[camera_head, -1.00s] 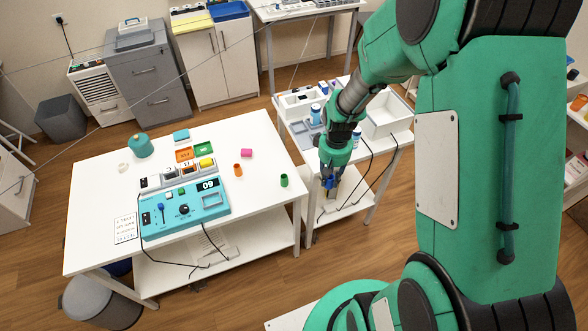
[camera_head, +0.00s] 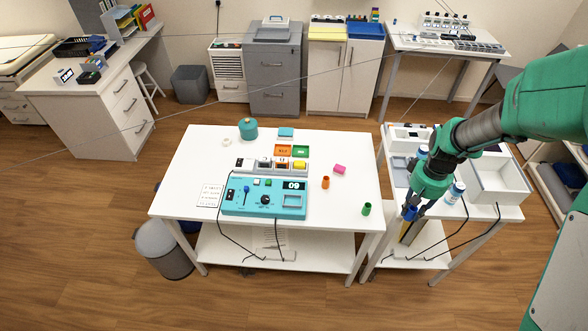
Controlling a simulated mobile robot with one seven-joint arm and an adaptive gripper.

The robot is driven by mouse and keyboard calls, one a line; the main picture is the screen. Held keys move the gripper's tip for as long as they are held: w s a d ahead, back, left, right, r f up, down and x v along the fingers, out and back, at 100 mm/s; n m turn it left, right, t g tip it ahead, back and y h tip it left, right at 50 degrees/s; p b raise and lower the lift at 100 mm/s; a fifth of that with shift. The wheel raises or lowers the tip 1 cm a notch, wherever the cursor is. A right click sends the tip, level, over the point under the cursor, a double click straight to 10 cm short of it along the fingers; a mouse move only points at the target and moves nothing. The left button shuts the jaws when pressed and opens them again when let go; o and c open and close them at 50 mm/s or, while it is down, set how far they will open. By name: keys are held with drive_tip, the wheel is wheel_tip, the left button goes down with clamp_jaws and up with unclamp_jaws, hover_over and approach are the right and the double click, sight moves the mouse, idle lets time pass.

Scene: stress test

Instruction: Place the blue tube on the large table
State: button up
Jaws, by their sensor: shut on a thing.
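A small blue tube (camera_head: 410,213) is between the fingers of my gripper (camera_head: 412,209), which is shut on it. The fingers hide part of the tube. The gripper points down at the front left of the smaller side table, just right of the large table. The large white table (camera_head: 338,207) stands in the middle of the view. An orange tube (camera_head: 325,182) and a green tube (camera_head: 367,209) stand upright on its right part. A pink block (camera_head: 339,169) lies near them.
A teal control box (camera_head: 236,206) with cables takes up the large table's front middle. A teal round container (camera_head: 248,129) stands at its back. The side table (camera_head: 508,212) bears a white bin (camera_head: 507,190) and a blue-and-white bottle (camera_head: 455,193). Bare tabletop lies around the orange and green tubes.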

drive_tip(key=w+a+r+n, duration=0.1)
drive_tip(key=w+a+n, duration=0.2)
drive_tip(key=w+a, duration=0.45)
drive_tip(key=w+a+n, duration=0.3)
drive_tip(key=w+a, duration=0.2)
drive_tip(key=a, duration=0.6)
drive_tip(key=w+a+n, duration=0.3)
drive_tip(key=a+n, duration=0.1)
drive_tip(key=a, duration=1.6)
drive_tip(key=s+a+n, duration=0.2)
drive_tip(key=s+a, duration=0.1)
drive_tip(key=a, duration=0.8)
drive_tip(key=s+a+f+n, duration=0.1)
drive_tip(key=s+a+n, duration=0.2)
drive_tip(key=a, duration=0.9)
drive_tip(key=s+a+n, duration=0.2)
drive_tip(key=s+a, duration=0.2)
drive_tip(key=a, duration=0.7)
drive_tip(key=f, duration=0.8)
drive_tip(key=a+f, duration=0.1)
drive_tip(key=f, duration=0.4)
drive_tip(key=shift+w, duration=0.1)
